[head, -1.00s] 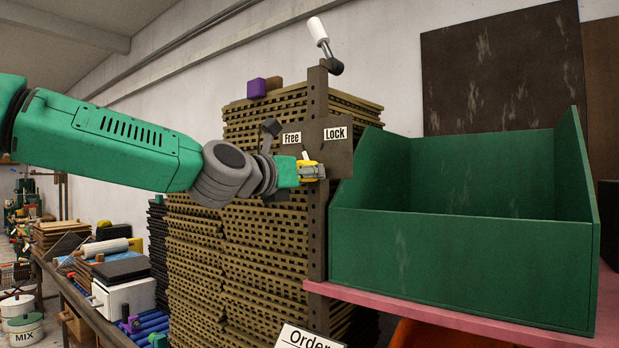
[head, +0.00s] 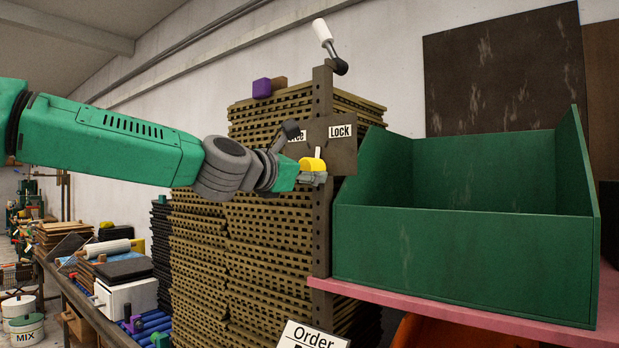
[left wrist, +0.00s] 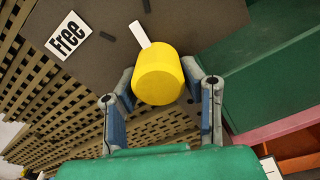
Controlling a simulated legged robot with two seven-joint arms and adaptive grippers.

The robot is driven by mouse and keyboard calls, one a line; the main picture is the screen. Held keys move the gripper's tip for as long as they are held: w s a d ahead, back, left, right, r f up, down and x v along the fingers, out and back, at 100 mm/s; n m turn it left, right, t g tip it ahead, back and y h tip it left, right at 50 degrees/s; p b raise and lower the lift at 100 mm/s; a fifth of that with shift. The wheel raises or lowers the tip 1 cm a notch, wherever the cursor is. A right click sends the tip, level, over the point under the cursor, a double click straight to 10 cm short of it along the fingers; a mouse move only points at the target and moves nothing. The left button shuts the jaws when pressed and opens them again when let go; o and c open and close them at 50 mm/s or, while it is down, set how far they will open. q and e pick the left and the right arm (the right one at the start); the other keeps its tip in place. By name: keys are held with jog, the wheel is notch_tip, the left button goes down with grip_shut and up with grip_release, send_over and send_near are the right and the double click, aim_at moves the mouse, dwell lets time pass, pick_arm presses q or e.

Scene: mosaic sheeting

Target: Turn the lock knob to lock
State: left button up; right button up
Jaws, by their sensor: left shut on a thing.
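The lock knob (head: 311,167) is yellow with a white pointer (head: 318,153), mounted on a dark brown board (head: 344,154). The Lock label (head: 341,131) sits at the board's upper right. The Free label is partly hidden by my wrist in the head view but shows clearly in the left wrist view (left wrist: 68,36). There, the pointer (left wrist: 140,34) stands between two dark tick marks, the left one beside Free. My left gripper (head: 316,178) is shut on the knob, with a finger on each side of it (left wrist: 159,76). My right gripper is not in view.
A large green open bin (head: 460,255) stands on a pink shelf (head: 440,305) to the right. Stacked brown slatted panels (head: 265,215) fill the space behind the knob post. A white-handled crank (head: 323,32) is above the post.

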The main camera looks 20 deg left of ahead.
pick_arm(q)
jog(key=shift+a+r+m, duration=0.1)
jog(key=shift+r+m, duration=0.15)
jog(key=shift+m, duration=0.55)
jog(key=shift+a+r+m, duration=0.1)
jog(key=shift+r+m, duration=0.1)
jog(key=shift+m, duration=0.6)
jog(key=o, duration=1.1)
jog(key=shift+o, duration=0.2)
jog(key=shift+d+f, duration=0.15)
jog(key=v, duration=1.1)
jog(key=shift+s+a, duration=0.2)
jog(key=shift+s, duration=0.15)
